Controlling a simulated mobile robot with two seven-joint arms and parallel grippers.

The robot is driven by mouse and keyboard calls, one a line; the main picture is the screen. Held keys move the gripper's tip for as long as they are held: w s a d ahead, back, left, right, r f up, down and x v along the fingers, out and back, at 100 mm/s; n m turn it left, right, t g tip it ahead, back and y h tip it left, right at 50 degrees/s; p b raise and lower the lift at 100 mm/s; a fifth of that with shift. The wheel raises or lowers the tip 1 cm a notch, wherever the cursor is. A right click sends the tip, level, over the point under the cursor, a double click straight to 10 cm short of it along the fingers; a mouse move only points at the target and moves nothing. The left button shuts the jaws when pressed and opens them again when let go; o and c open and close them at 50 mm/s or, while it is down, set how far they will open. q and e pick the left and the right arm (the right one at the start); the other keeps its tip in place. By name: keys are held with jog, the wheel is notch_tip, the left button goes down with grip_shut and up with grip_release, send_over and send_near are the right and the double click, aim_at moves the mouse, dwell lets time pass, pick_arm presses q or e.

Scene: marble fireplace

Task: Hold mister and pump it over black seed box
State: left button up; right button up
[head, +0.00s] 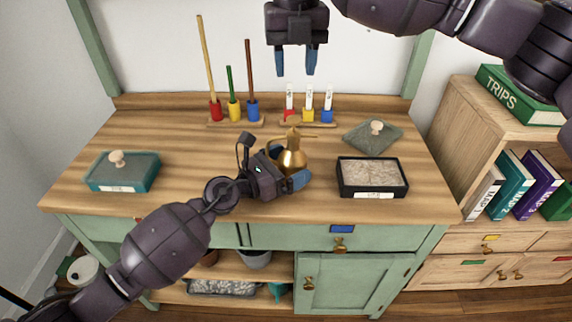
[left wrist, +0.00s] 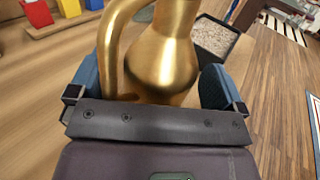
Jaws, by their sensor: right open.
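The mister is a shiny brass bottle (head: 292,158) with a thin spout and a handle, upright on the wooden bench top. My left gripper (head: 286,168) is low beside it, with its blue fingers on either side. In the left wrist view the brass body and handle (left wrist: 165,58) fill the space between the fingers (left wrist: 155,90); whether they press on it is unclear. The black seed box (head: 372,194) stands open to the right, filled with pale grainy material; it also shows in the left wrist view (left wrist: 236,46). My right gripper (head: 296,62) is open and empty, high above the back.
A grey lid with a knob (head: 373,136) lies behind the black box. A teal lidded box (head: 122,173) stands at the left. Coloured holders with tall sticks (head: 233,110) and white labels (head: 308,105) line the back. A bookshelf (head: 500,135) stands right. The bench's left-centre is clear.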

pick_arm(q)
jog(key=c, duration=1.1)
pick_arm(e)
jog(key=shift+c, duration=0.3)
grip_shut()
dwell(0.5)
